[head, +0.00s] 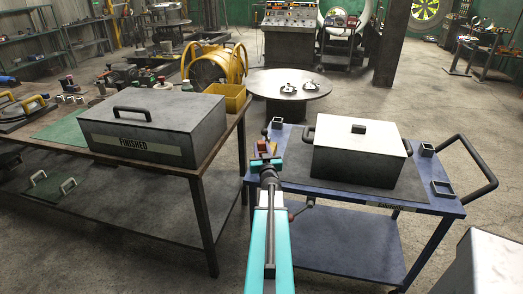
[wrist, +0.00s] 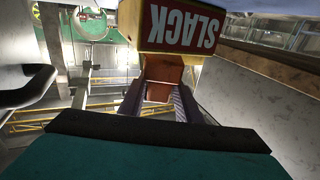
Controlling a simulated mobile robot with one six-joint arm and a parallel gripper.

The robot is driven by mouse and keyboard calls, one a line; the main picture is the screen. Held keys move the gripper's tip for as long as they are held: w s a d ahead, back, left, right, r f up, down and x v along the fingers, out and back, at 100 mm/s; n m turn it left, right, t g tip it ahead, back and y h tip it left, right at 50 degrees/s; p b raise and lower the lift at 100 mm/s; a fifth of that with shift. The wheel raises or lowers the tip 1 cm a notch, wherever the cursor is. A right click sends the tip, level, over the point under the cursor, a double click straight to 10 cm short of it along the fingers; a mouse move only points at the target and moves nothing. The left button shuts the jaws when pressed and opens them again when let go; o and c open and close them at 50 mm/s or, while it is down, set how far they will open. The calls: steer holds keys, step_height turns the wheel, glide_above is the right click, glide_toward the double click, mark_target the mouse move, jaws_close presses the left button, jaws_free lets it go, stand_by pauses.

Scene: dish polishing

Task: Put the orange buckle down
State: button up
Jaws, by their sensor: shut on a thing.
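In the head view the orange buckle (head: 264,147) shows as a small orange-red piece at the end of my teal arm, over the left rear part of the blue cart. In the wrist view it (wrist: 150,25) is a yellow-orange body with a red label reading SLACK, upside down. My gripper (wrist: 161,92) is shut on its narrower orange-brown lower part, one finger on each side. In the head view my gripper (head: 267,158) is partly hidden by my arm. I cannot tell whether the buckle touches the cart top.
A grey lidded box (head: 360,155) with dark handles stands on the blue cart (head: 300,199), right of my gripper. Small square metal frames (head: 443,188) lie near the cart's edges. Left is a bench with a grey FINISHED box (head: 150,125). A round table (head: 288,84) stands behind.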

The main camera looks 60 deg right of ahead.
steer(key=shift+f, duration=0.4)
steer(key=o, duration=1.1)
steer(key=shift+o, duration=0.2)
steer(key=shift+s+a, duration=0.1)
steer(key=shift+b+v, duration=0.95)
steer(key=shift+v, duration=3.55)
steer(key=shift+r+p, duration=0.1)
steer(key=shift+p, duration=0.4)
steer(key=p+v, duration=0.2)
steer(key=p, duration=0.2)
steer(key=shift+s+a+p, duration=0.2)
steer(key=shift+a+p, duration=0.05)
steer(key=shift+p, duration=0.3)
